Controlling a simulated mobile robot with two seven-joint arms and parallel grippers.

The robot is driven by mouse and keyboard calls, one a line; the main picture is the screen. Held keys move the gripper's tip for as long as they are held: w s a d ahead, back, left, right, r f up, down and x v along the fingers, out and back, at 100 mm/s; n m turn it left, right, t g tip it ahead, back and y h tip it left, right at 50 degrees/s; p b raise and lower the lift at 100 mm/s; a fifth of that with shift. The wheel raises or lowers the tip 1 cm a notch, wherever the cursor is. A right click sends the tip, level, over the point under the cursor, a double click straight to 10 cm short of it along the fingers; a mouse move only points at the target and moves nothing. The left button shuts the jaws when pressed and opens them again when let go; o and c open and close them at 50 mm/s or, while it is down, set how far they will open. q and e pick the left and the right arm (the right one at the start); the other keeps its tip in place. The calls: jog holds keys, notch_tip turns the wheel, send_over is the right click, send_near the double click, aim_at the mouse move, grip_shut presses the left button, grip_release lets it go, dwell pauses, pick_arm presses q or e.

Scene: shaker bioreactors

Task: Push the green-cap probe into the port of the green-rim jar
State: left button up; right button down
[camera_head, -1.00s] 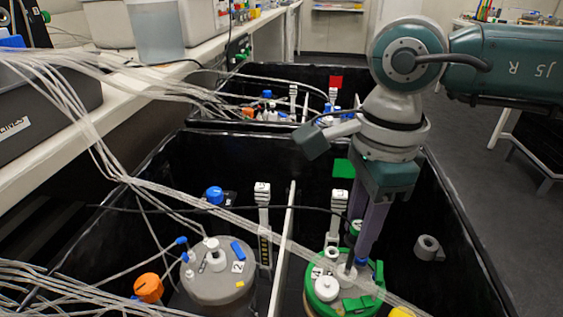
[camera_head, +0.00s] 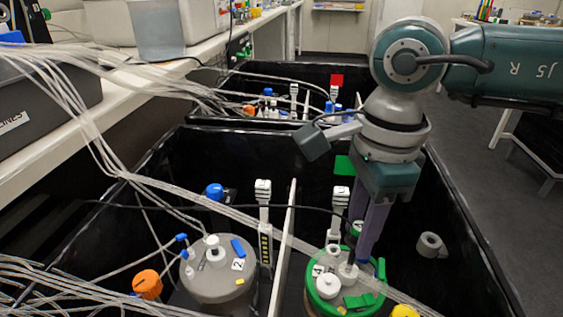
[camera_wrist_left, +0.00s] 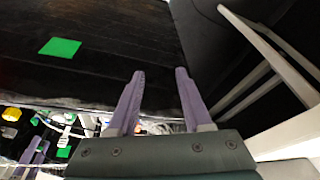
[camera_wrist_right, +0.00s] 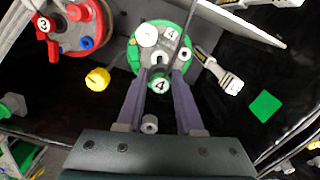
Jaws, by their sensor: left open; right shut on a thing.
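The green-rim jar (camera_head: 312,293) stands in the front black box, right of the divider. Its grey lid carries a white cap, a green clip and a white port (camera_head: 347,270). The rim also shows in the right wrist view (camera_wrist_right: 192,32). My right gripper (camera_wrist_right: 161,74) points down over the lid, shut on the green-cap probe (camera_wrist_right: 159,86), whose cap is marked 4. The green cap (camera_head: 356,228) stands above the port in the head view; whether the tip is inside cannot be told. My left gripper (camera_wrist_left: 159,73) is open and empty, outside the head view.
A grey-lidded jar (camera_head: 220,285) with blue fittings stands left of the white divider (camera_head: 285,240). An orange cap (camera_head: 147,284) and a yellow cap (camera_head: 404,311) are nearby. Clear tubes (camera_head: 190,205) cross the box. A red-rim jar (camera_wrist_right: 80,14) shows in the right wrist view.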

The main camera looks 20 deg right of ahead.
aim_at(353, 258)
jog(key=shift+f+b, duration=0.45)
jog(key=shift+f, duration=0.05)
jog(key=shift+f+b, duration=0.35)
jog(key=shift+f, duration=0.05)
dwell(0.7)
jog(key=shift+f+b, duration=0.3)
dwell(0.5)
jog(key=shift+f+b, duration=0.65)
jog(key=shift+f, duration=0.05)
jog(key=shift+f, duration=0.2)
dwell(0.8)
jog(key=shift+f+b, duration=0.45)
jog(key=shift+b, duration=0.2)
dwell(0.3)
jog(key=shift+f+b, duration=0.55)
jog(key=shift+f, duration=0.05)
